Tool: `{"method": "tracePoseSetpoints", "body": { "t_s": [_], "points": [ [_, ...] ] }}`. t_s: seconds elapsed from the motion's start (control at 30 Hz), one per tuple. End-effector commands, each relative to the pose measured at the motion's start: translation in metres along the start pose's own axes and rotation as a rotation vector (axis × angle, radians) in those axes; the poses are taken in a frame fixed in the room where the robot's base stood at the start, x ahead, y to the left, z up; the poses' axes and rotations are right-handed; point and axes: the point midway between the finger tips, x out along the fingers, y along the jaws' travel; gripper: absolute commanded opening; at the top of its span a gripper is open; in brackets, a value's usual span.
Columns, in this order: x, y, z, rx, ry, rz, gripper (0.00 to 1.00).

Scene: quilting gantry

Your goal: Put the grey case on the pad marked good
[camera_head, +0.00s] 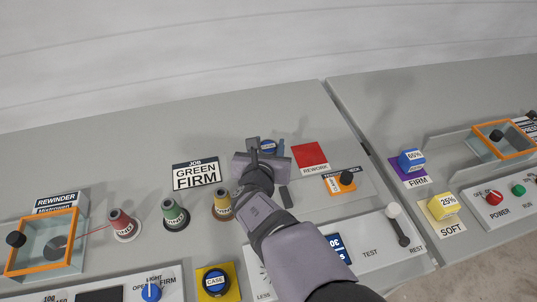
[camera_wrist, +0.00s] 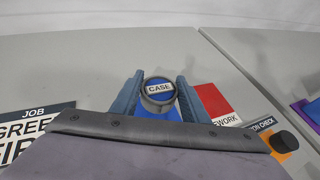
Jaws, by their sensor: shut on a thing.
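A round grey case (camera_wrist: 147,102) with a blue top labelled CASE sits between the two fingers of my gripper (camera_wrist: 160,82), which is shut on it. In the head view the case (camera_head: 268,146) shows just beyond my gripper (camera_head: 266,148), partly covered by it. A blue pad (camera_wrist: 160,110) shows under and around the case in the wrist view. No marking on this pad can be read, as the case and my gripper cover part of it. I cannot tell whether the case touches the pad.
A red pad marked REWORK (camera_head: 309,157) lies just right of the case. A tension check unit (camera_head: 346,180) with an orange block is nearer. Another round CASE item (camera_head: 215,281) is on a yellow base at the front. Several thread cones (camera_head: 174,213) stand left.

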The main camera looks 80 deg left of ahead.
Motion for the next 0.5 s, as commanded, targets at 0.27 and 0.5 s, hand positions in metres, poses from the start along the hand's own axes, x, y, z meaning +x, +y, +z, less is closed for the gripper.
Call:
{"method": "tracePoseSetpoints", "body": {
  "t_s": [0.27,0.5],
  "points": [
    [0.011,0.0,-0.026,-0.003,0.002,-0.002,0.15],
    [0.014,0.0,-0.034,-0.001,-0.001,0.0,0.15]
  ]
}}
